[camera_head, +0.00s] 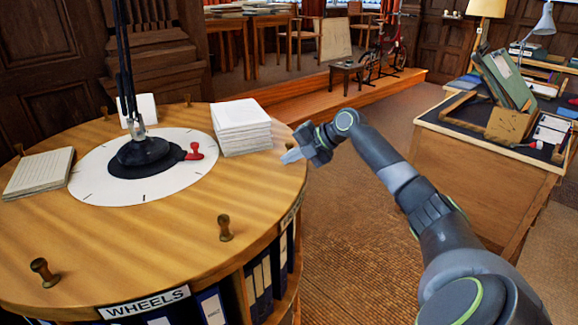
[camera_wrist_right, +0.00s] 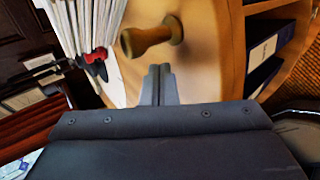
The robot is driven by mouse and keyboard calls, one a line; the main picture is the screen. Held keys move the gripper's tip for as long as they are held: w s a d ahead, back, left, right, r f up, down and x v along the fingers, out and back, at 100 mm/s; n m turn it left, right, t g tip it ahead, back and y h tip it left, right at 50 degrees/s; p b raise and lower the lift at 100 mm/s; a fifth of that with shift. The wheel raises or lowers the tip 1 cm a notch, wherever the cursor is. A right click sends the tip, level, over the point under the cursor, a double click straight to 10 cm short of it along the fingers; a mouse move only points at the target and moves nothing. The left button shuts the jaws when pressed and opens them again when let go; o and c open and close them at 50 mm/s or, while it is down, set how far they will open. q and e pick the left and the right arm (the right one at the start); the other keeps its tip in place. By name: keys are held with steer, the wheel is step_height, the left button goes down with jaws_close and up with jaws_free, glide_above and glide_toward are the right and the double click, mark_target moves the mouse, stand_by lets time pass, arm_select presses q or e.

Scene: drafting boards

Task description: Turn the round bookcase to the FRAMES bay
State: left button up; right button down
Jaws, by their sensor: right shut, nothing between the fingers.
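The round bookcase (camera_head: 120,240) fills the left of the head view. It has a wooden top with several turned knobs near its rim, one of them at the front right (camera_head: 225,228). A WHEELS label (camera_head: 145,303) faces me at the front edge; another label (camera_head: 291,212) at the right is too oblique to read. Blue binders (camera_head: 262,278) stand below. My right gripper (camera_head: 290,156) is shut and empty at the top's right rim, beside a paper stack (camera_head: 241,128). In the right wrist view a knob (camera_wrist_right: 150,38) stands just beyond the shut fingertips (camera_wrist_right: 158,70), apart from them. My left gripper is not in view.
A white disc (camera_head: 110,185) on the bookcase top carries a black lamp base (camera_head: 142,152) and a red-handled thing (camera_head: 194,152). A paper pad (camera_head: 38,172) lies at left. A desk (camera_head: 480,165) stands at right. Carpet (camera_head: 345,240) lies open between them.

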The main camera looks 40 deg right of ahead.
mark_target(275, 155)
steer(key=shift+s+a+r, duration=0.15)
steer(key=shift+w+d, duration=0.2)
steer(key=shift+n+y, duration=0.3)
steer(key=shift+n, duration=0.1)
steer(key=shift+w+d+b, duration=0.75)
steer(key=shift+w+d, duration=0.15)
steer(key=shift+w, duration=0.15)
steer(key=shift+w+d+b, duration=0.7)
steer(key=shift+w+d, duration=0.15)
steer(key=shift+w, duration=0.2)
steer(key=shift+g, duration=0.3)
